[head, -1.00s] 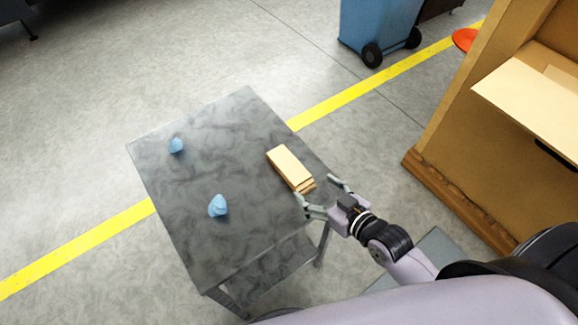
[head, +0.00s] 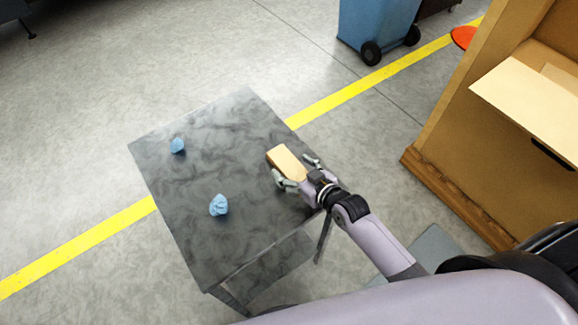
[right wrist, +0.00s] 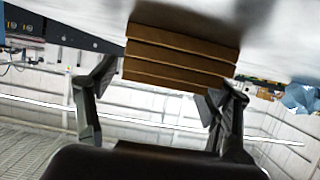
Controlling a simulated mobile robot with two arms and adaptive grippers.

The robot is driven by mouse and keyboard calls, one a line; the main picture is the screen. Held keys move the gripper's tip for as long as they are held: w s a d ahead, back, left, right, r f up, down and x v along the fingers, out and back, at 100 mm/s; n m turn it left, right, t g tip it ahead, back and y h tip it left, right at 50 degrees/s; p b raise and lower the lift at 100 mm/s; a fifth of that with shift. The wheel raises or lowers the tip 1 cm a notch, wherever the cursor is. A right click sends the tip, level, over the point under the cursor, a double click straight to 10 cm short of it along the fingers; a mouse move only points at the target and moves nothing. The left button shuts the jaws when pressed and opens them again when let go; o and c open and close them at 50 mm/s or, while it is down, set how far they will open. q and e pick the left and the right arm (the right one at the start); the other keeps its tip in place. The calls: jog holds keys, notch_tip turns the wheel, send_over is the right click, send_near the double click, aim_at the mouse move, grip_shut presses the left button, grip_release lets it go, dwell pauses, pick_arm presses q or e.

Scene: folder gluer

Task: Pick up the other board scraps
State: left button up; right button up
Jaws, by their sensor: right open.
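The board scraps (head: 285,159) are a small stack of tan flat pieces on the dark grey table. They show in the right wrist view (right wrist: 180,55) as several brown layers, end on. My right gripper (head: 298,172) is open around the near end of the stack, one finger on each side. In the right wrist view the open fingers (right wrist: 160,98) stand left and right of the stack, and it is not clear that they touch it. The near part of the stack is hidden by the gripper in the head view. My left gripper is not in view.
Two blue crumpled pieces, one nearer (head: 219,205) and one farther (head: 178,146), lie on the grey table (head: 235,125). A large cardboard box on a wooden pallet (head: 455,195) stands at right. A blue wheeled bin (head: 375,28) stands behind, past a yellow floor line.

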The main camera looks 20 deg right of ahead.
jog(key=shift+c, duration=0.5)
jog(key=c, duration=1)
